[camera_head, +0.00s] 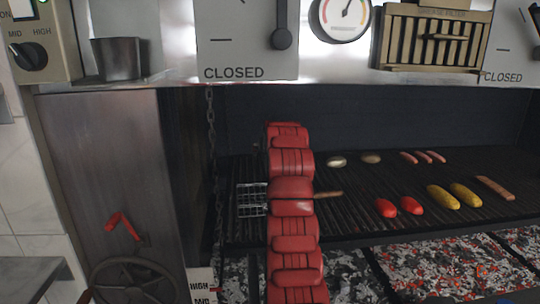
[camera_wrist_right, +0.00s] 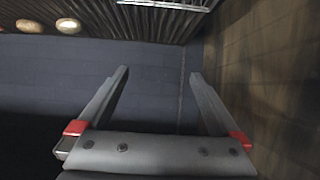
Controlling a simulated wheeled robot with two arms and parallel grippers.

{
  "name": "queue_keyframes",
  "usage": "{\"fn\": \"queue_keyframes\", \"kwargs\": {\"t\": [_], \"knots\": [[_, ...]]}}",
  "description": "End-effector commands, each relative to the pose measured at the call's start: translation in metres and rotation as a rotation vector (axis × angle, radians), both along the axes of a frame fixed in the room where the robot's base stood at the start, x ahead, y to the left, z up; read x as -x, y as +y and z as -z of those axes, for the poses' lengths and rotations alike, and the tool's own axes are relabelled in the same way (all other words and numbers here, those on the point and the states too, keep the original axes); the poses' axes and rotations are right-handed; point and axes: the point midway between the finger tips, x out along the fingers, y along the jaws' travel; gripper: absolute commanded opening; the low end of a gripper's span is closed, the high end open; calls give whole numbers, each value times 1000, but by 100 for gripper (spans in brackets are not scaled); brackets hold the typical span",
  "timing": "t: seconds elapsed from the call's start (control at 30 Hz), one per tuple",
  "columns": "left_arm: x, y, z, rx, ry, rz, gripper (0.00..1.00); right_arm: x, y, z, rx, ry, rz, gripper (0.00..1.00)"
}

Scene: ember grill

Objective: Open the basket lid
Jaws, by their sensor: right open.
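A wire grill basket (camera_head: 252,200) lies on the left part of the grate. My red right arm crosses in front of it and hides its middle. A brown wooden handle (camera_head: 328,195) sticks out to the right of the arm. I cannot tell where the lid ends or whether it is shut. In the right wrist view, a bright metal edge (camera_wrist_right: 165,4), possibly the basket, shows at the top. My right gripper (camera_wrist_right: 158,74) is open and empty, apart from that edge, with the dark back wall behind it. My left gripper is in neither view.
The grate (camera_head: 370,220) holds two red peppers (camera_head: 398,206), two yellow cobs (camera_head: 454,196), sausages (camera_head: 423,157) and two pale rounds (camera_head: 353,159). A chain (camera_head: 211,140) hangs left of the basket. Coals (camera_head: 450,265) lie below. A handwheel (camera_head: 132,282) is at lower left.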

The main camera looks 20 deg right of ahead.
Motion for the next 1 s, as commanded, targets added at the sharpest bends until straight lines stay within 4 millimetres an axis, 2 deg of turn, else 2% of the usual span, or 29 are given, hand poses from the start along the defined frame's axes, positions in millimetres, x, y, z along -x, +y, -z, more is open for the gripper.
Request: {"fn": "queue_keyframes", "kwargs": {"t": [0.2, 0.5, 0.7, 1.0], "knots": [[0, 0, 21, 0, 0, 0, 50, 38, 10, -21, 3, -8, -1, 99], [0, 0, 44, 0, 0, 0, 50, 106, 30, -65, -1, -9, -3, 99], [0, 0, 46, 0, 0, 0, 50, 122, 34, -79, 2, -8, -2, 99], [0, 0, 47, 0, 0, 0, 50, 130, 34, -81, 0, -1, 0, 99]]}}
